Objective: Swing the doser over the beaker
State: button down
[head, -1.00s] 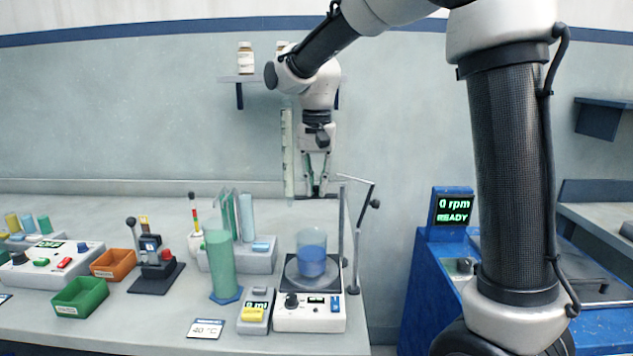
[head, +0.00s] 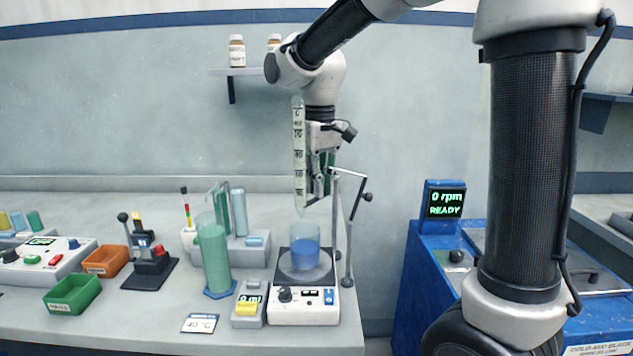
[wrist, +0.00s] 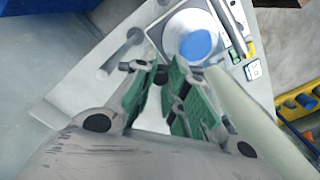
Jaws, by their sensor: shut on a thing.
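The doser is a tall, clear graduated tube (head: 299,150) hanging upright just left of my gripper. Its lower tip is above the beaker in the head view, though I cannot tell how well it is centred. In the wrist view the tube (wrist: 250,115) slants in from the lower right, its end near the beaker. My gripper (head: 319,192) points down and is shut on part of the doser; its green-padded fingers (wrist: 172,98) hide the gripped part. The beaker (head: 305,250) holds blue liquid and stands on the hotplate stirrer (head: 303,312); it also shows in the wrist view (wrist: 197,43).
A metal stand (head: 336,225) with a jointed side arm and black knobs rises right of the beaker. A green cylinder (head: 214,258), a small meter (head: 250,303) and a tube rack (head: 245,250) are left of it. A blue machine (head: 425,270) stands right, across a gap.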

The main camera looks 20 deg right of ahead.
jog(key=shift+d+n, duration=0.1)
jog(key=shift+n, duration=0.2)
jog(key=c, duration=1.4)
grip_release()
jog(key=shift+s, duration=0.1)
notch_tip(320, 180, up, 12)
jog(key=shift+r, duration=0.1)
jog(key=shift+d, duration=0.1)
jog(key=s+d+f+m+t, duration=0.1)
jog(key=s+d+f, duration=0.2)
jog(key=s, duration=0.4)
jog(key=s+d+f+m+t, duration=0.2)
jog(key=s+d+f, duration=0.2)
jog(key=s+d, duration=0.2)
jog(key=s+d+f+m+t, duration=0.1)
jog(key=s+d+f, duration=0.3)
jog(key=s, duration=0.3)
jog(key=shift+s+d+f+m, duration=0.15)
jog(key=shift+s+d, duration=0.05)
jog(key=shift+d, duration=0.2)
jog(key=shift+s+d+f+m, duration=0.1)
jog(key=shift+s+d+m, duration=0.05)
jog(key=shift+d, duration=0.2)
